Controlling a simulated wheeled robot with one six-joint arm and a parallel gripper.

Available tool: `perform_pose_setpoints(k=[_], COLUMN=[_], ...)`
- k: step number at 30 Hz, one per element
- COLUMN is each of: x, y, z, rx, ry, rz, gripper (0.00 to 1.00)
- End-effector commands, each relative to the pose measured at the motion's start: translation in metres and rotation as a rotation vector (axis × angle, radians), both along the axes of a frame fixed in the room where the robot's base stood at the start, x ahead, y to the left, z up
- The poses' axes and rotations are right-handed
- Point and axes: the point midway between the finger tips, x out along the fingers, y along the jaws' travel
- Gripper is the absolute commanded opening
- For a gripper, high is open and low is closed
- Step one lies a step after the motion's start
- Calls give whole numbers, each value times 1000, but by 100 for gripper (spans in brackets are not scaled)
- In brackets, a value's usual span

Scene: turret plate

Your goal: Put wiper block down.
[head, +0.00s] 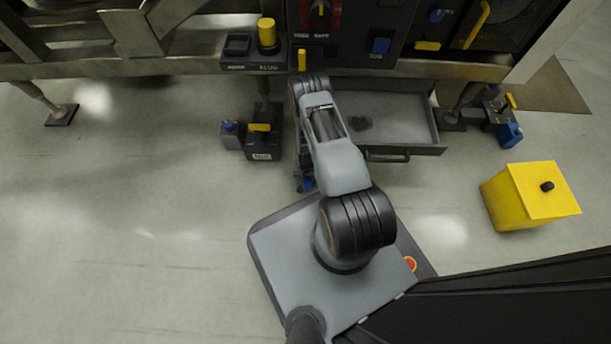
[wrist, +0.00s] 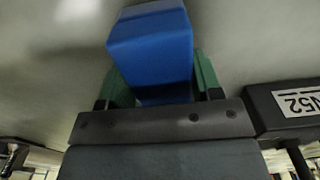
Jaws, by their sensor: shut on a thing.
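The wiper block, which I take to be the blue block (wrist: 150,45), sits between the green-padded fingers of my gripper (wrist: 163,80) in the wrist view. My gripper is shut on it, and the block sticks out past the fingers. Pale floor shows behind it; I cannot tell whether it touches the floor. In the head view a small bit of blue (head: 308,184) shows low beside my arm. My arm hides most of the gripper there.
A dark labelled box (head: 262,143) with a yellow top stands left of my gripper, close beside it in the wrist view (wrist: 290,106). An open drawer (head: 405,128) is at right. A yellow bin (head: 525,195) stands farther right. Left floor is clear.

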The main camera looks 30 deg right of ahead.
Motion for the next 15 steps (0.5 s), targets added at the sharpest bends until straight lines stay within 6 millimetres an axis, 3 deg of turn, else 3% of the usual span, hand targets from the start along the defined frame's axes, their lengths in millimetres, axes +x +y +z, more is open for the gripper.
perform_pose_setpoints(k=[8,15], x=[0,0], y=[1,1], z=[-1,0], rx=[0,0], ry=[1,0], rz=[2,2], gripper=[83,85])
